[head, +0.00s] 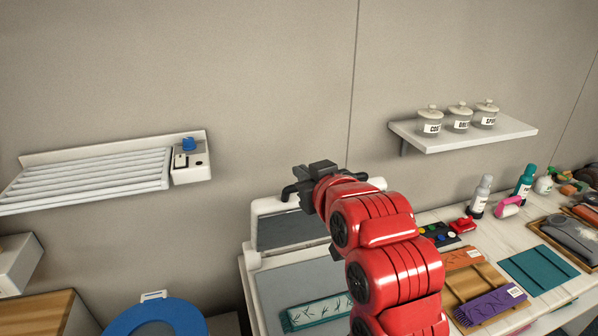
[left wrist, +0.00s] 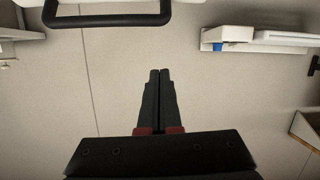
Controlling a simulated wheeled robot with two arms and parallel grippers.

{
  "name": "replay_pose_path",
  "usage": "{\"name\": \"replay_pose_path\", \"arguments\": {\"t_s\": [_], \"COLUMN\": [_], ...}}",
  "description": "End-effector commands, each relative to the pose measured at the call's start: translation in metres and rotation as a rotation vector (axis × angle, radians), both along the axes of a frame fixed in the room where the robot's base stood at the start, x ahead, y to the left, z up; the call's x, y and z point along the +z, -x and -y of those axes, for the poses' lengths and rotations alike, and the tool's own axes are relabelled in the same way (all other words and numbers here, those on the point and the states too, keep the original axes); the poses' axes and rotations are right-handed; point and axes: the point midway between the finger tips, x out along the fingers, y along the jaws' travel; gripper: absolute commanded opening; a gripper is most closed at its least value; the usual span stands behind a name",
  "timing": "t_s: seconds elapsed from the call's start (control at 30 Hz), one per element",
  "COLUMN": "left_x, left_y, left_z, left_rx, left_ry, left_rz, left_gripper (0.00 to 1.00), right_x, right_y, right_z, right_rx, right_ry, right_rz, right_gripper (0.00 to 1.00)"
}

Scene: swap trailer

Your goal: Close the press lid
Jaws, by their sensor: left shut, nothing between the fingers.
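The press lid (head: 254,230) is a white frame with a dark grey inner plate, standing raised at the back of the press. The press base (head: 285,282) has a grey pad with a patterned green and white cloth (head: 318,311) on it. The lid's black bar handle (head: 290,190) sits along its top edge and also shows at the top of the left wrist view (left wrist: 108,20). My left gripper (head: 318,168) is shut and empty, close to the handle but not around it. My red arm hides the lid's right part. My right gripper is not in view.
A slatted wall rack (head: 95,180) with a blue knob is at left. A wall shelf (head: 465,138) with three jars is at right. Bottles, boards and cloths crowd the counter (head: 450,213) right of the press. A blue round lid (head: 158,318) is below left.

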Motion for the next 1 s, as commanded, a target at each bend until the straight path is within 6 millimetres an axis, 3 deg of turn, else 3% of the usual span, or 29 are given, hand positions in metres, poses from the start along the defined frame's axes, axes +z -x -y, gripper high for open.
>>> {"name": "replay_pose_path", "arguments": {"t_s": [0.43,0.7,1.0], "left_x": [-0.021,-0.048,-0.056], "left_y": [-0.082,-0.063,-0.059], "left_z": [-0.032,-0.020,-0.019], "left_rx": [0.003,-0.001,0.000], "left_ry": [-0.002,-0.002,-0.001], "left_rz": [-0.005,-0.002,0.001], "left_gripper": [0.00,0.00,0.00], "right_x": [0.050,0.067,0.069], "right_y": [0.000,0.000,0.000], "right_z": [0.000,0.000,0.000], "right_rx": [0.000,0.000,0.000], "right_ry": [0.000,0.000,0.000], "right_rz": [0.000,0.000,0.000], "right_gripper": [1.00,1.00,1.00]}}
